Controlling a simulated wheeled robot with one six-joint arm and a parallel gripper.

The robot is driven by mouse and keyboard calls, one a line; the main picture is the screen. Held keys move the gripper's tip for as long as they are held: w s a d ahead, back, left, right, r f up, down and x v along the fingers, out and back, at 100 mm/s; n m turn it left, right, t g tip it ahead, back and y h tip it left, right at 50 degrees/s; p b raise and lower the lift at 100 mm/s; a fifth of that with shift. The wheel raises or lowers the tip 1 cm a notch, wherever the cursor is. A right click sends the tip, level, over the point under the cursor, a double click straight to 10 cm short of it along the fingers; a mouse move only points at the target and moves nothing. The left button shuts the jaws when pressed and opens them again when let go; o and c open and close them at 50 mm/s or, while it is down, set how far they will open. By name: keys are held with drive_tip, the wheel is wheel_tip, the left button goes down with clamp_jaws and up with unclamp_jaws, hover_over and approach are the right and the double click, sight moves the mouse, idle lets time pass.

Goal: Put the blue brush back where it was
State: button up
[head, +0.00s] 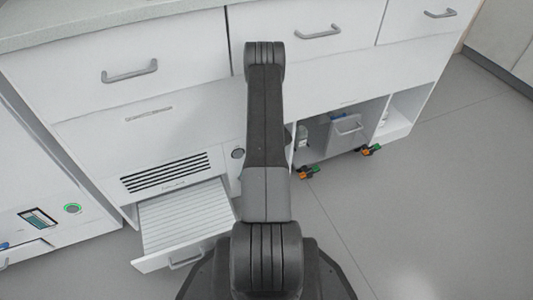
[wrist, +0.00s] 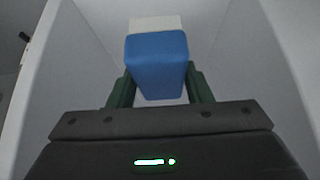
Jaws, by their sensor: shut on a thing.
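The blue brush (wrist: 158,62) is in the middle of the wrist view. It shows a blue block with a pale strip along its far edge. My gripper (wrist: 160,84) is shut on it, with one dark green finger on each side. Pale walls stand to the left and right of the gripper and brush, like the inside of a narrow compartment. A gap shows between the brush and both walls. In the head view my arm hides the gripper and the held brush.
White cabinets carry closed drawers (head: 133,86). A lower drawer (head: 185,222) stands pulled out at the left. At the right, an open lower shelf holds a grey bin (head: 347,137) with a handle and a bit of blue at its top. The floor (head: 440,210) at right is clear.

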drive_tip(key=shift+w+a, duration=0.1)
drive_tip(key=shift+w, duration=0.25)
drive_tip(key=shift+w+a+f+b, duration=0.15)
drive_tip(key=shift+f+b, duration=0.4)
drive_tip(key=shift+f, duration=0.3)
drive_tip(key=shift+w+d+f+b, duration=0.1)
drive_tip(key=shift+f+b, duration=0.4)
drive_tip(key=shift+f, duration=0.35)
drive_tip(key=shift+f, duration=0.1)
drive_tip(key=shift+f, duration=0.15)
drive_tip(key=o, duration=1)
drive_tip(key=shift+c, duration=0.2)
drive_tip(key=shift+r, duration=0.35)
drive_tip(key=p+v, duration=0.4)
drive_tip(key=v, duration=0.8)
